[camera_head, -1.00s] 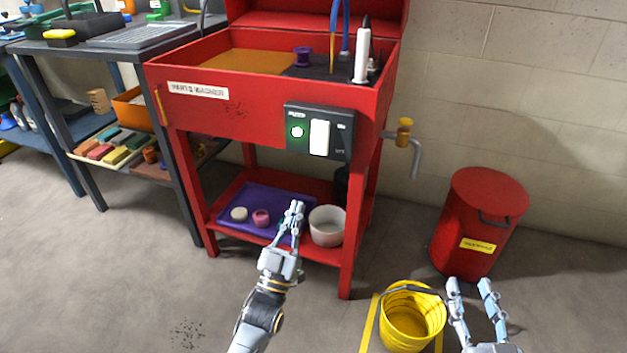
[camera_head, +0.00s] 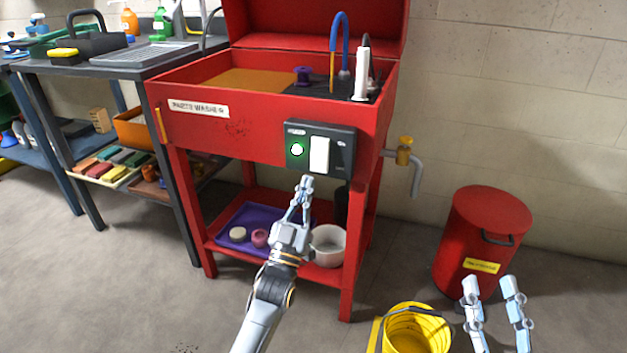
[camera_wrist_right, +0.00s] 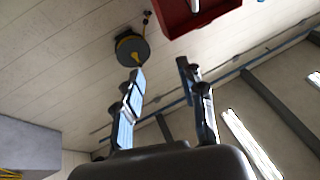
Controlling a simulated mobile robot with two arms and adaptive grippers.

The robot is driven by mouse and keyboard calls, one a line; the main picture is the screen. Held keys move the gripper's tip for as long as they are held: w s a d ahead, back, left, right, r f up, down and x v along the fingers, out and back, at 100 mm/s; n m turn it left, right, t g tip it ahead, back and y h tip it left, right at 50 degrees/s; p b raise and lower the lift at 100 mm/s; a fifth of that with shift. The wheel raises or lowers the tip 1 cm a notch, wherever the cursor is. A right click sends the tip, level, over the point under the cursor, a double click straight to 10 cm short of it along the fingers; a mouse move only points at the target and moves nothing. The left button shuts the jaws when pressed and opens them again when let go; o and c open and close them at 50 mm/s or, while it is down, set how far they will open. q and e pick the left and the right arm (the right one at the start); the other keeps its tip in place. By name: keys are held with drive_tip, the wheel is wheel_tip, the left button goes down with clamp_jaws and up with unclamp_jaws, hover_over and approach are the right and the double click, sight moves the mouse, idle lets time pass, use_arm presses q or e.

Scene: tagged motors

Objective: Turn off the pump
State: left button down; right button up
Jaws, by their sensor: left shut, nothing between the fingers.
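The red parts washer (camera_head: 226,131) stands in the middle of the head view. On its front is a dark control panel (camera_head: 344,160) with a lit green round light (camera_head: 297,149) and a white rocker switch (camera_head: 319,155). My left gripper (camera_head: 305,184) is shut and empty, just below the panel and apart from it in the picture. My right gripper (camera_head: 494,284) is open and empty at the lower right, in front of the red bin. Its open fingers also show in the right wrist view (camera_wrist_right: 165,88).
A yellow bucket (camera_head: 405,343) and a red lidded bin (camera_head: 470,235) stand on the floor to the right. A brass valve with a pipe (camera_head: 404,151) sticks out from the washer's right side. The lower shelf holds a purple tray (camera_head: 225,238) and a white tub (camera_head: 330,262).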

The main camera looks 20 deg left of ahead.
sight(319, 161)
use_arm(q)
drive_tip(key=w+b, duration=0.1)
drive_tip(key=w, duration=0.3)
drive_tip(key=shift+w+d+b, duration=0.1)
drive_tip(key=shift+w+b, duration=0.2)
drive_tip(key=shift+w, duration=0.2)
use_arm(e)
drive_tip(key=s+r+t+y, duration=0.1)
drive_tip(key=s+r+t, duration=0.4)
drive_tip(key=r, duration=0.1)
drive_tip(key=shift+d+r+y, duration=0.2)
drive_tip(key=shift+r+y, duration=0.1)
drive_tip(key=shift+y, duration=0.1)
drive_tip(key=shift+s+f, duration=0.1)
